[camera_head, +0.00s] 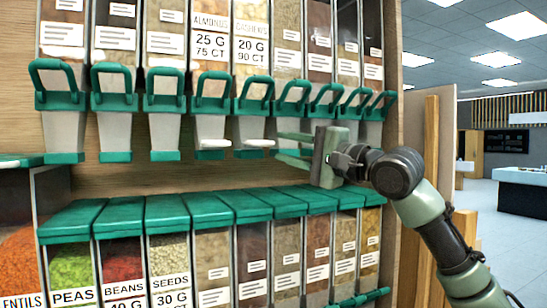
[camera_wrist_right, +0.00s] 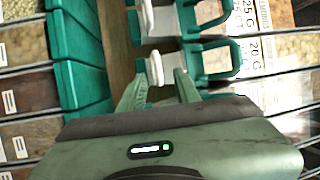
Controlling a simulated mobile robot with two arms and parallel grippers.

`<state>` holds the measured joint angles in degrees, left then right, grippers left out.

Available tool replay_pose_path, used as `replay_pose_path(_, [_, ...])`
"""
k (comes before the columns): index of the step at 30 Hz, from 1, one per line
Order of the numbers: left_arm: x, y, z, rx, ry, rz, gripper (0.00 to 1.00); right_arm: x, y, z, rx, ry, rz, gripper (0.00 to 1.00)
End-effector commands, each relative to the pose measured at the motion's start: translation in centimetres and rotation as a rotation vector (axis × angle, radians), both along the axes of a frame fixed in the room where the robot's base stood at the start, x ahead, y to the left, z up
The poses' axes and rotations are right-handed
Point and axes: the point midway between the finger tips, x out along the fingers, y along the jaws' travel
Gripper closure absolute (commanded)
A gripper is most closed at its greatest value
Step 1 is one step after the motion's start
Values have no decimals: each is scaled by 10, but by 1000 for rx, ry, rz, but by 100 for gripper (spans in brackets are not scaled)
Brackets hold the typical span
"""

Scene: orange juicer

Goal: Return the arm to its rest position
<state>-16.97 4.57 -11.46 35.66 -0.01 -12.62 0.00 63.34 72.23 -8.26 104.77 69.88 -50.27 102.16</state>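My right arm (camera_head: 430,205) comes in from the lower right, bent at the elbow, and reaches left towards the dispenser wall. My right gripper (camera_head: 279,145) is open, its fingers pointing left, in front of the gap between the upper dispensers and the lower bins. In the right wrist view the two fingers (camera_wrist_right: 160,82) stand apart. A white dispenser tab (camera_wrist_right: 155,69) shows between and beyond their tips; I cannot tell whether they touch it. Nothing is visibly held. My left arm and gripper are not in view.
Upper dispensers with green handles (camera_head: 165,87) hang in a row close to the gripper. Bins with green lids (camera_head: 170,213) stand below. A wooden side panel (camera_head: 431,140) stands right of the shelf near my arm. Open floor (camera_head: 485,225) lies farther right.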

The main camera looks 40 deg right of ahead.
Motion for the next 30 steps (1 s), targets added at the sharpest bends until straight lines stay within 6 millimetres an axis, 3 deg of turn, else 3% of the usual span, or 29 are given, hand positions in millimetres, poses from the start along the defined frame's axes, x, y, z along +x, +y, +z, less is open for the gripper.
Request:
replay_pose_path(1, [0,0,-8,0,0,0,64,-7,-2,-5,-1,0,-2,67])
replay_pose_path(6, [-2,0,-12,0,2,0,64,-18,-2,-4,0,0,0,67])
replay_pose_path(23, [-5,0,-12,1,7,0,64,-18,-2,-3,0,2,1,67])
replay_pose_path(26, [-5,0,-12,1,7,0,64,-10,3,-16,-25,21,1,67])
replay_pose_path(29, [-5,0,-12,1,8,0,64,10,16,-51,-101,74,5,67])
replay_pose_path(30, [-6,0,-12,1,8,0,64,21,24,-73,-148,104,8,67])
